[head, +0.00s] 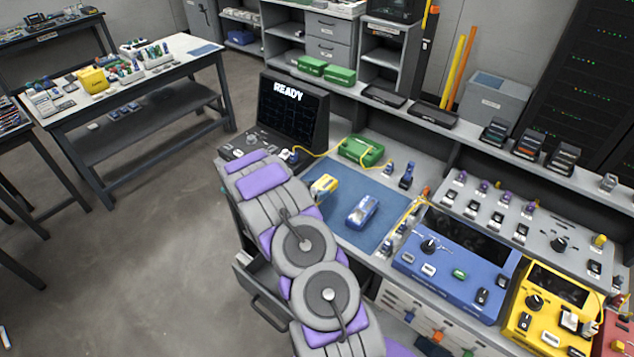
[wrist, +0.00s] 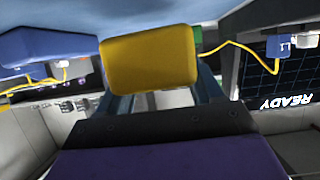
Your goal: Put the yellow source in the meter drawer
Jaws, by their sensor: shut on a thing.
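The yellow source (wrist: 148,58) is a yellow block that fills the upper middle of the wrist view, which is upside down. My gripper (wrist: 158,88) is shut on it, with a dark finger on each side. In the head view the yellow source (head: 324,184) shows just right of my arm, over the left part of the blue mat. My arm hides most of the gripper there, and I cannot tell whether the block touches the mat. An open grey drawer (head: 262,314) sticks out under the bench front, partly hidden by my arm. I cannot see inside it fully.
A blue handheld device (head: 363,211) lies on the blue mat (head: 345,234). A green case (head: 361,151) and a yellow cable stand behind. The READY monitor (head: 292,110) is at the bench's left end. Blue and yellow instrument panels fill the right. The floor at left is clear.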

